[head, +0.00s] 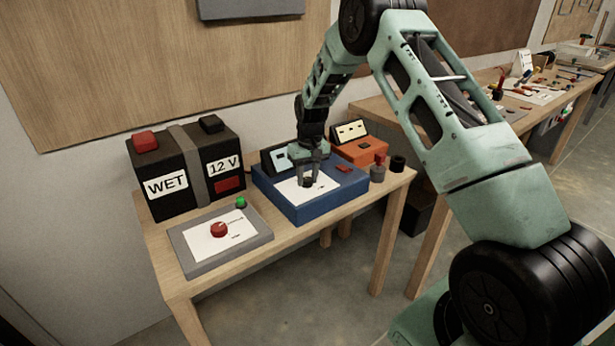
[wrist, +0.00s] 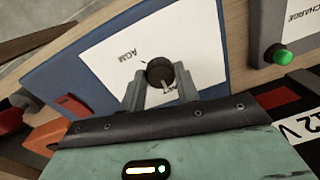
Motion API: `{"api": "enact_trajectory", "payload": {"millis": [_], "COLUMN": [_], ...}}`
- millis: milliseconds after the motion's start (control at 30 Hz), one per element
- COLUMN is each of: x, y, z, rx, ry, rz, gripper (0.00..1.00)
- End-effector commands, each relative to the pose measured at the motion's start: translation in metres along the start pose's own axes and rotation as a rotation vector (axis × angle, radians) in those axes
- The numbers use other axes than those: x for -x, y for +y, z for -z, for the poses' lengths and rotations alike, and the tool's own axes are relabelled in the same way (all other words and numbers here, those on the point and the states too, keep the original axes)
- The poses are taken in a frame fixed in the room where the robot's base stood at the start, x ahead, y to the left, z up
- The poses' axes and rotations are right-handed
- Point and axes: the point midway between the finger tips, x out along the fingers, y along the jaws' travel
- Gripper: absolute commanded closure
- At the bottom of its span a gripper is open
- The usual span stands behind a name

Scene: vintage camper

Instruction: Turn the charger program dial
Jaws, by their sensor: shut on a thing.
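The charger program dial (wrist: 159,74) is a dark round knob with a light pointer mark, on a white label plate (wrist: 198,42) with "AGM" printed on it. The plate lies on top of the blue charger box (head: 324,206), which stands on the wooden bench. My gripper (wrist: 153,92) points down at the box, and its two fingers are closed on either side of the dial. In the head view my gripper (head: 308,178) covers most of the dial. The label text beside the dial is partly hidden by the fingers.
A black battery (head: 170,215) marked "WET" and "12 V" stands left of the charger. A grey panel (head: 255,243) with a red knob and a green button lies front left. An orange box (head: 373,151) and small dark cylinders (head: 397,164) are to the right.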

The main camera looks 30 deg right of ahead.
Motion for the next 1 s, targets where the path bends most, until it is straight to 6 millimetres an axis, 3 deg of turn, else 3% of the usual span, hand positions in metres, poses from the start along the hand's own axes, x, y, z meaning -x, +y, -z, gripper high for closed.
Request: {"api": "enact_trajectory", "payload": {"millis": [433, 467, 533, 833, 1000], "x": [0.001, 0.001, 0.001, 0.001, 0.017], "y": [0.001, 0.001, 0.001, 0.0, 0.0], "z": [0.001, 0.001, 0.001, 0.001, 0.001], "rx": [0.011, 0.011, 0.01, 0.01, 0.01], "ry": [0.003, 0.003, 0.002, 0.001, 0.004], "rz": [-0.001, -0.001, -0.001, 0.0, 0.0], "gripper": [0.91, 0.63, 0.47, 0.47, 0.47]}}
